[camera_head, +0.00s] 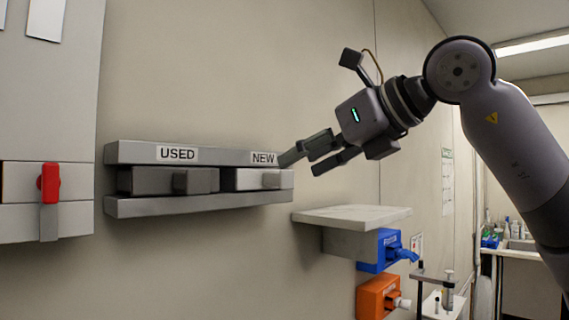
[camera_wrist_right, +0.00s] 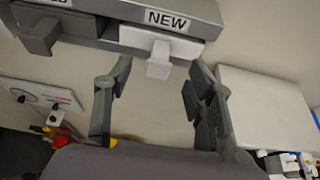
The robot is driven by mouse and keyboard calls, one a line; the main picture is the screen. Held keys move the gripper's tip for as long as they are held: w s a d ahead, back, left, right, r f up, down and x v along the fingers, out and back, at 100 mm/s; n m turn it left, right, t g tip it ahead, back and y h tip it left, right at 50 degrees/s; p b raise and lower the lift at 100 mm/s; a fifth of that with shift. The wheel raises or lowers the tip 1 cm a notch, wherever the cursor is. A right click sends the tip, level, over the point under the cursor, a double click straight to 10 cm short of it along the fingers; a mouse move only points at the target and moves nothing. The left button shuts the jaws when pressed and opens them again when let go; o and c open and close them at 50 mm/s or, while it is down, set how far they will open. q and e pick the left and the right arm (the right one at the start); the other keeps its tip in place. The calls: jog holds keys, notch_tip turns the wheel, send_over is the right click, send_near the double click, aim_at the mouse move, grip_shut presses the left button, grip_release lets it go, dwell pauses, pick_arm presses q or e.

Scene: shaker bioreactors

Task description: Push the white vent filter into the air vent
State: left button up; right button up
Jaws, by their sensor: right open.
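The white vent filter (camera_head: 247,180) sits in the wall rack (camera_head: 150,206) under the NEW label, with its square grip knob facing out. In the right wrist view the filter (camera_wrist_right: 158,50) shows between my fingers. A grey filter (camera_head: 150,181) sits beside it under the USED label. My right gripper (camera_head: 297,165) is open and empty, its fingertips close to the knob on the right; I see no grasp. A grey wall unit with a red latch (camera_head: 49,183) stands at the far left; I cannot tell whether it is the air vent. My left gripper is not in view.
A pale shelf (camera_head: 350,216) juts from the wall below my right gripper. Under it are a blue holder (camera_head: 376,250) and an orange holder (camera_head: 376,297). A sink counter (camera_head: 515,248) stands at the far right.

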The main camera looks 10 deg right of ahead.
aim_at(289, 174)
jog(key=p+x, duration=0.1)
jog(key=x, duration=0.4)
jog(key=shift+w, duration=0.1)
jog(key=shift+w+a+f, duration=0.15)
jog(key=shift+w+a, duration=0.05)
jog(key=shift+w, duration=0.05)
jog(key=shift+s, duration=0.1)
grip_shut()
dwell(0.3)
jog(key=shift+d, duration=0.1)
jog(key=shift+s+d, duration=0.35)
jog(key=shift+s, duration=0.2)
jog(key=shift+s+d+b, duration=0.15)
jog(key=shift+s+b, duration=0.05)
jog(key=shift+b, duration=0.1)
